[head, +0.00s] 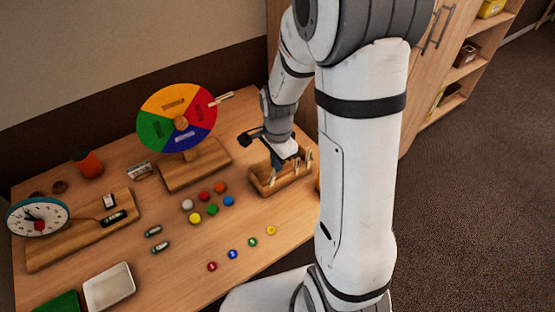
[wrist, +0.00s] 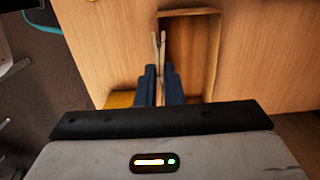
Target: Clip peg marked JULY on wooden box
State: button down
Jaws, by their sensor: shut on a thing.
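The wooden box (head: 289,183) is a small open tray at the table's right, partly behind my arm in the head view. In the wrist view its rim (wrist: 190,12) and bare inside show. My gripper (head: 277,166) is low over the box's left part. In the wrist view my gripper (wrist: 160,72) is shut on a pale wooden peg (wrist: 158,48), which stands at the box's left wall. I cannot tell whether it touches that wall. Several pale pegs show around the box in the head view. No JULY marking is readable.
A colour wheel (head: 178,115) on a wooden stand is left of the box, with a peg (head: 221,98) on its right edge. Coloured balls (head: 212,209) and small discs (head: 232,254) lie in front. A clock (head: 38,217) and white tray (head: 109,288) are further left.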

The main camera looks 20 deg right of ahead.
jog(key=shift+f, duration=0.2)
jog(key=shift+s+a+f+b, duration=0.1)
jog(key=shift+a+f+b, duration=0.15)
jog(key=shift+f+b, duration=0.35)
jog(key=c, duration=1.5)
grip_release()
jog(key=shift+r, duration=0.1)
notch_tip(320, 180, up, 8)
jog(key=shift+f, duration=0.15)
jog(key=s+r+n+t, duration=0.1)
jog(key=s+r+n, duration=0.2)
jog(key=s+n, duration=0.1)
jog(key=s+r+n, duration=0.3)
jog(key=s+n, duration=0.2)
jog(key=s+r+n+t, duration=0.1)
jog(key=s+r+n, duration=0.2)
jog(key=s+n, duration=0.1)
jog(key=shift+s+d+r+n+t, duration=0.15)
jog(key=shift+s+d+n+t, duration=0.2)
jog(key=shift+n, duration=0.35)
